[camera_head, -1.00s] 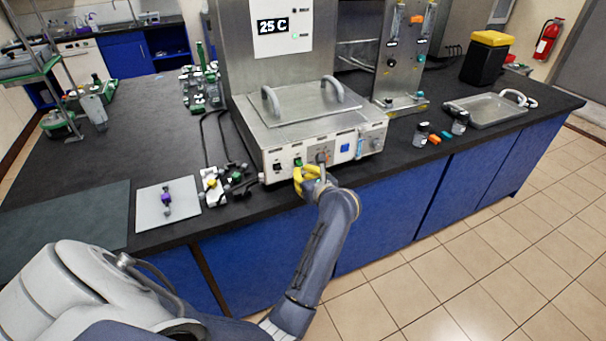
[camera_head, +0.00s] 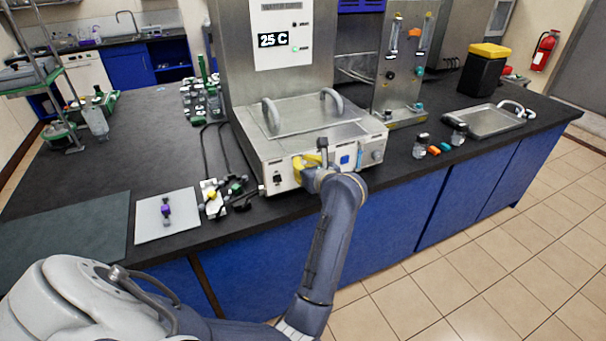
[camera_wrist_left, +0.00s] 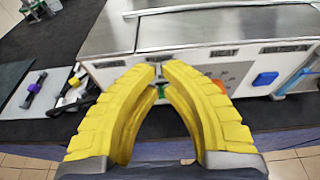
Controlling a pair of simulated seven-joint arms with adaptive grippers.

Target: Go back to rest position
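My left gripper (camera_head: 300,164) has yellow fingers and is in front of the front panel of the steel bioreactor unit (camera_head: 315,118). In the left wrist view its two fingers (camera_wrist_left: 160,68) converge, with their tips almost together and nothing visible held between them. A small green part on the panel (camera_wrist_left: 212,72) shows behind the fingers, partly hidden by them. I cannot tell whether the fingertips touch the panel. My right gripper is not in view.
A white plate (camera_head: 168,228) with a purple-capped item and a cluster of connectors with black tubing (camera_head: 214,186) lie left of the unit. Small bottles (camera_head: 421,150) and a metal tray (camera_head: 490,119) lie to the right. Open floor (camera_head: 480,270) lies in front of the blue cabinets.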

